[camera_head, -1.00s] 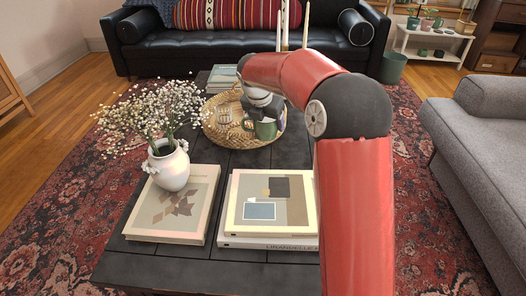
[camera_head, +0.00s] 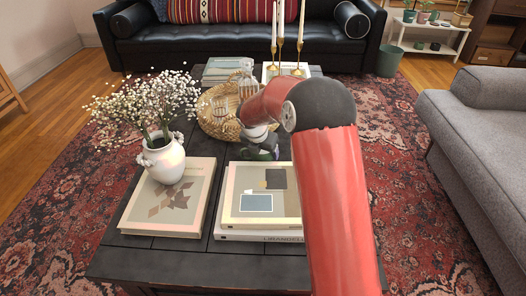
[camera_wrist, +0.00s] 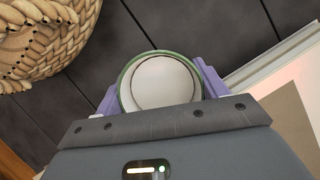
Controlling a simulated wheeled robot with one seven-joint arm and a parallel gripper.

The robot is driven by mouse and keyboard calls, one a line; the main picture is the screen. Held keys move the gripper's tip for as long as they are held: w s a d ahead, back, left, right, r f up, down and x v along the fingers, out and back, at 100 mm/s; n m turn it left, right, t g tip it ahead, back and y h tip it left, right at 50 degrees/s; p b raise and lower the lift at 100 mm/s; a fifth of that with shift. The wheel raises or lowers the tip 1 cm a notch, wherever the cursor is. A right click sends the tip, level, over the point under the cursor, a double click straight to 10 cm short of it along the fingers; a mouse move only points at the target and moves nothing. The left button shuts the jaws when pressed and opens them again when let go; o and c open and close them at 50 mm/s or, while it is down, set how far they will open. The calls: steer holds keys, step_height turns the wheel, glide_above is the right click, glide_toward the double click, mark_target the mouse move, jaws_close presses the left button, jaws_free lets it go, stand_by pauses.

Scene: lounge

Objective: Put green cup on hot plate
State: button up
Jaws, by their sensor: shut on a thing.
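The green cup (camera_wrist: 162,82) shows from above in the wrist view, with a green rim and a pale inside. My gripper (camera_wrist: 160,88) is shut on it, with purple fingers on either side. In the head view my gripper (camera_head: 263,151) is above the dark table, between the wicker basket and the stacked books. The cup is mostly hidden there by my arm. I cannot make out a hot plate in either view.
The wicker basket (camera_head: 213,124) holds glasses. The stacked books (camera_head: 262,207) lie in front, with another book (camera_head: 165,207) and a white flower vase (camera_head: 165,163) to the left. Brass candlesticks (camera_head: 298,55) stand at the back. Some dark tabletop (camera_head: 220,152) is bare.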

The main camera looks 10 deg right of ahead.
steer(key=shift+f, duration=0.1)
steer(key=o, duration=1.2)
steer(key=shift+f, duration=0.1)
